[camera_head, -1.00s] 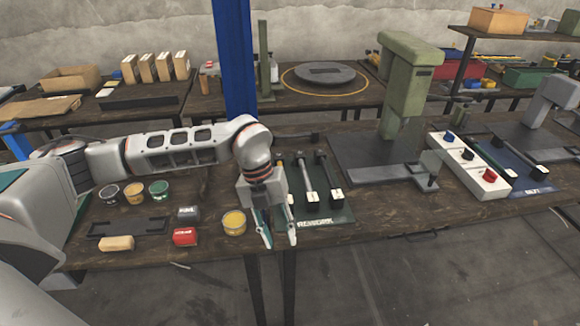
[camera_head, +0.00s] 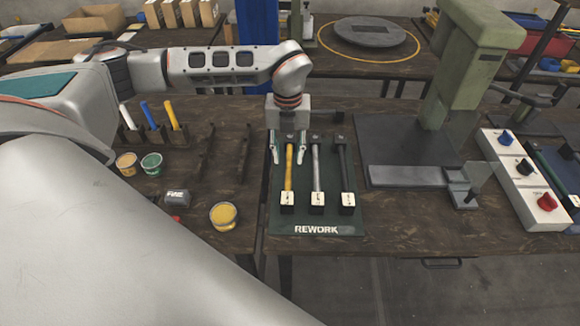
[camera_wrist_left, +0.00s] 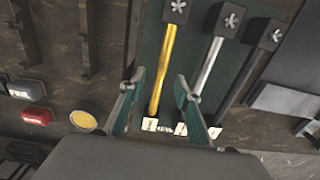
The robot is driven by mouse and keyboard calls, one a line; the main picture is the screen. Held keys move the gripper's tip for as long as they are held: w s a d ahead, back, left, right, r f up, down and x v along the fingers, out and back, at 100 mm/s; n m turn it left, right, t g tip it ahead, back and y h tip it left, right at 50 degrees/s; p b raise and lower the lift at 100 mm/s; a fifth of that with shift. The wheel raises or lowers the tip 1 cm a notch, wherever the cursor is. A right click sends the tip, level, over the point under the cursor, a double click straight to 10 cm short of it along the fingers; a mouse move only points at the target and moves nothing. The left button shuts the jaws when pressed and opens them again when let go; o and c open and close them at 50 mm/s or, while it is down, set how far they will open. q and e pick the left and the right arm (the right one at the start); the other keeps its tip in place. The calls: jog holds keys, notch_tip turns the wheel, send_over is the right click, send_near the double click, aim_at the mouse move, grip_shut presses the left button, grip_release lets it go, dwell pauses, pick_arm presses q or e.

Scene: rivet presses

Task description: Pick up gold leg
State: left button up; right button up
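The gold leg (camera_head: 289,168) lies on the green REWORK mat (camera_head: 277,218), leftmost of three legs, with a dark block at each end. It also shows in the left wrist view (camera_wrist_left: 165,68). A silver leg (camera_head: 316,168) and a black leg (camera_head: 342,170) lie to its right. My left gripper (camera_head: 288,158) is open and empty, with its fingertips on either side of the gold leg in the head view. In the left wrist view the fingers (camera_wrist_left: 160,80) are spread wide, with the gold leg between them. I cannot tell their exact height above it. My right gripper is not in view.
A green press (camera_head: 467,60) with a grey base stands to the right. A white control box with knobs (camera_head: 522,168) is beyond it. Yellow (camera_head: 224,214) and green (camera_head: 152,162) cups stand left of the mat. Dark brackets (camera_head: 203,152) lie between cups and mat.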

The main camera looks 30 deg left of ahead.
aim_at(289, 162)
pick_arm(q)
jog(key=f, duration=0.3)
jog(key=shift+w+f, duration=0.2)
jog(key=shift+f, duration=0.75)
grip_shut()
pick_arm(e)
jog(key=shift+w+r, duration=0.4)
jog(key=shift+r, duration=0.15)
pick_arm(q)
jog(key=shift+w, duration=0.1)
jog(key=shift+r, duration=0.1)
